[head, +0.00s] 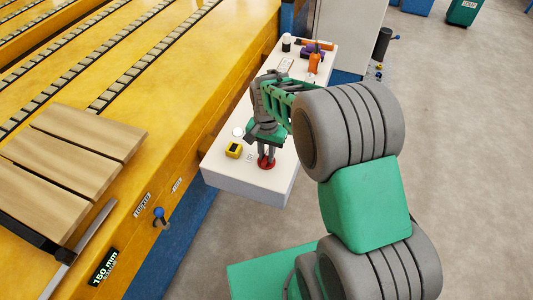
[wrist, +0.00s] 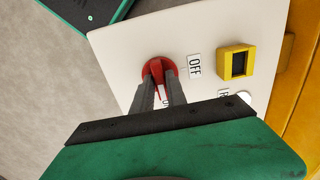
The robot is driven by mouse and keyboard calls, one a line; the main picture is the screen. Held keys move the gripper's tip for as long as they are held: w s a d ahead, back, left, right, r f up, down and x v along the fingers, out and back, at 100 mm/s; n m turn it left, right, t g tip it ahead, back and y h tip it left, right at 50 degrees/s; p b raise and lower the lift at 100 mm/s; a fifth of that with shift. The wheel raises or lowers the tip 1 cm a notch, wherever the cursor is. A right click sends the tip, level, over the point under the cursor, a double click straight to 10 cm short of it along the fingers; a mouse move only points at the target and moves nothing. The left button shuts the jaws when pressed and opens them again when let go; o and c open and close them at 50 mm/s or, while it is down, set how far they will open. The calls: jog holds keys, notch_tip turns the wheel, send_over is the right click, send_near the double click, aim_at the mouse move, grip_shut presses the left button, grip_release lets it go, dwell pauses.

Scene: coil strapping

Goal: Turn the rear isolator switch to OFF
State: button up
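The red rotary isolator switch (wrist: 160,68) sits on the white panel top, with a raised red handle across its round base. The handle runs roughly up and down in the wrist view, pointing towards a label partly hidden by my fingers, not at the OFF label (wrist: 195,65) to its right. The switch also shows in the head view (head: 267,164), at the near end of the panel. My gripper (wrist: 160,82) is over the switch, one finger on each side of the handle. Whether the fingers press on the handle cannot be seen.
A yellow block with a dark window (wrist: 237,62) stands close to the switch. The white panel (head: 225,175) carries more items at its far end, including an orange one (head: 315,62). The yellow machine bed (head: 170,90) borders it on the left; open floor lies right.

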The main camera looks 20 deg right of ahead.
grip_shut()
jog(key=shift+n, duration=0.4)
jog(key=n+p, duration=0.1)
jog(key=n, duration=0.2)
jog(key=shift+n, duration=0.3)
jog(key=n, duration=0.4)
jog(key=shift+r+n+p, duration=0.1)
jog(key=shift+n+p, duration=0.2)
jog(key=shift+p, duration=0.05)
jog(key=n, duration=0.4)
jog(key=shift+p, duration=0.3)
jog(key=shift+n, duration=2.5)
